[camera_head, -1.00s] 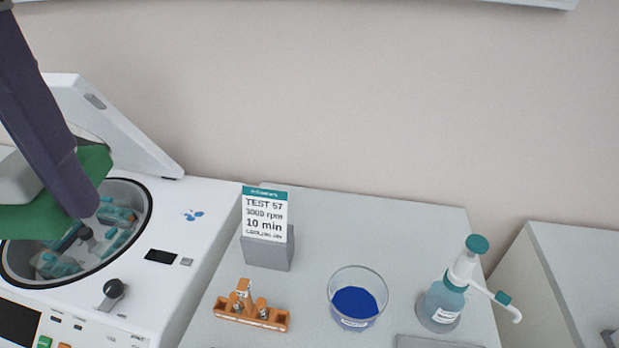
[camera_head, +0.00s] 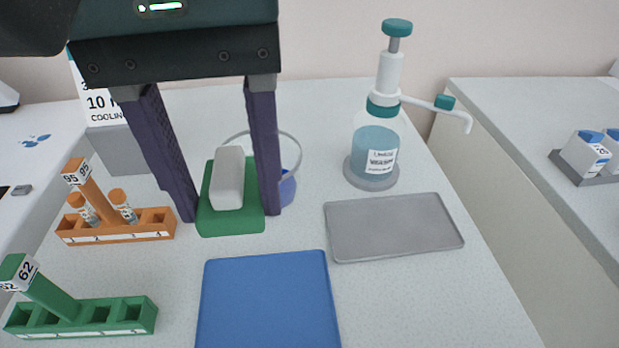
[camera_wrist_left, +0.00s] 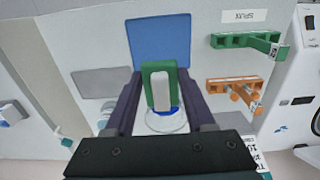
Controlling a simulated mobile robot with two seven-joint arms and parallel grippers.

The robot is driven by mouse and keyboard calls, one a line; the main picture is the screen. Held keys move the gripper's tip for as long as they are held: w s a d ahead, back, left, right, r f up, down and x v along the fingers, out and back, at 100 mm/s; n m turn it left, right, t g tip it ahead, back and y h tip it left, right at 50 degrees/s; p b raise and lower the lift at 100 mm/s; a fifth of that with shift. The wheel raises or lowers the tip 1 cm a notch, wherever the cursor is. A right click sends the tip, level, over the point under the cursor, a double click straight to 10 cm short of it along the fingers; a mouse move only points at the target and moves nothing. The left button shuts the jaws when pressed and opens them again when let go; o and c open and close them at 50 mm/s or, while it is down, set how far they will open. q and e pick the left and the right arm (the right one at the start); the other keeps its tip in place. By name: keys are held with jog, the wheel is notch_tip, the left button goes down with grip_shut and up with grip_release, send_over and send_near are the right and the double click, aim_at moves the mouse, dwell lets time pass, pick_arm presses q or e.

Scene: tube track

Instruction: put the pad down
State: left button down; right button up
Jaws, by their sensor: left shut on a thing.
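The pad is a green block (camera_head: 232,222) with a pale grey grip (camera_head: 228,178) on top. My left gripper (camera_head: 228,215) is shut on it, one dark purple finger on each side. In the left wrist view the pad (camera_wrist_left: 152,103) also sits between the fingers. It is in front of the glass bowl of blue liquid (camera_head: 288,187) and beyond the blue mat (camera_head: 268,300). I cannot tell its exact height above the bench. My right gripper is out of view.
A grey tray (camera_head: 393,227) lies right of the blue mat, with a pump bottle (camera_head: 375,150) behind it. An orange rack (camera_head: 115,226) with tubes and a green rack (camera_head: 85,316) stand at left. The blue mat and the tray are bare.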

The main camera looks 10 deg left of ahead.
pick_arm(q)
notch_tip(320, 180, down, 7)
jog(key=b, duration=0.3)
send_over(266, 318)
notch_tip(266, 318, down, 9)
jog(key=shift+f+b, duration=0.1)
jog(key=shift+b, duration=0.35)
jog(key=shift+f+b, duration=0.45)
jog(key=shift+f, duration=1.55)
jog(key=shift+f, duration=0.1)
jog(key=shift+c, duration=1.2)
grip_release()
